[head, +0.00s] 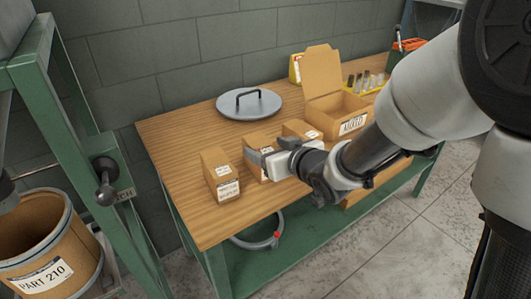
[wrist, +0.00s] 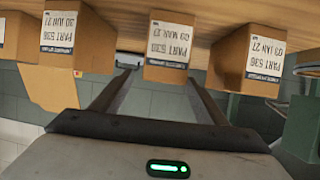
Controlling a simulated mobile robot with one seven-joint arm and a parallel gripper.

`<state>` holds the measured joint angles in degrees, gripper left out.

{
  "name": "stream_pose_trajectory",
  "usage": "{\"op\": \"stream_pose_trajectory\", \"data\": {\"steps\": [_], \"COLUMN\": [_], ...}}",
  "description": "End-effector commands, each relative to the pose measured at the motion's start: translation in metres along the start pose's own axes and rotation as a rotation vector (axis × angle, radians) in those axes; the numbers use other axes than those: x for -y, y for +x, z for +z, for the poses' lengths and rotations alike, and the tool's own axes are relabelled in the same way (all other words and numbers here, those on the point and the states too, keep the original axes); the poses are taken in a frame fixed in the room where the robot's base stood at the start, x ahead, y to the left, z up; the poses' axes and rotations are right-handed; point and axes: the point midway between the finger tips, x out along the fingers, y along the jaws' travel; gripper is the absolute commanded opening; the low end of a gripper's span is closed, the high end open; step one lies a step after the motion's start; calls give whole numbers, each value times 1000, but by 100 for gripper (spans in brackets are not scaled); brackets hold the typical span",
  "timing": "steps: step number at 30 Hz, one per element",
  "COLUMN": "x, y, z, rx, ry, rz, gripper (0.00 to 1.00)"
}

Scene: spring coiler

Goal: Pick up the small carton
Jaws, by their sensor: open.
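Three small brown cartons with white labels stand in a row on the wooden table: a left one (head: 221,173), a middle one (head: 260,141) and a right one (head: 300,128). My gripper (head: 268,150) is at the middle carton and partly hides it in the head view. In the wrist view, which looks upside down, my open gripper (wrist: 160,76) has its fingers apart, with the middle carton (wrist: 169,40) ahead between the fingertips. Contact cannot be told. The other two cartons stand either side, one (wrist: 75,38) at left and one (wrist: 247,54) at right.
A larger open carton (head: 335,108) labelled MIXED stands right of the row. A round grey lid (head: 249,104) with a black handle lies behind. A green frame (head: 75,120) and a PART 210 drum (head: 45,240) are at left. The table's front left corner (head: 205,235) is bare.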

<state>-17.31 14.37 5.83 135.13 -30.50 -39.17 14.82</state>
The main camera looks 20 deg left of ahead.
Motion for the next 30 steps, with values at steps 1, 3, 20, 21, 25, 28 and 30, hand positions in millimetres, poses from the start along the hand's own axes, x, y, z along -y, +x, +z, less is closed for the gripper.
{"op": "stream_pose_trajectory", "data": {"steps": [1, 3, 20, 21, 25, 28, 30], "x": [3, 5, 3, 3, 3, 3, 3], "y": [10, 21, 35, 35, 35, 35, 35], "z": [1, 0, -2, -2, -2, -4, -4], "rx": [0, 0, 0, 0, 0, -5, -5], "ry": [-1, -1, 1, 1, 1, 0, 0], "rz": [-3, -3, 1, 1, 1, 1, 1], "gripper": [67, 67, 40, 33, 12, 5, 5]}}
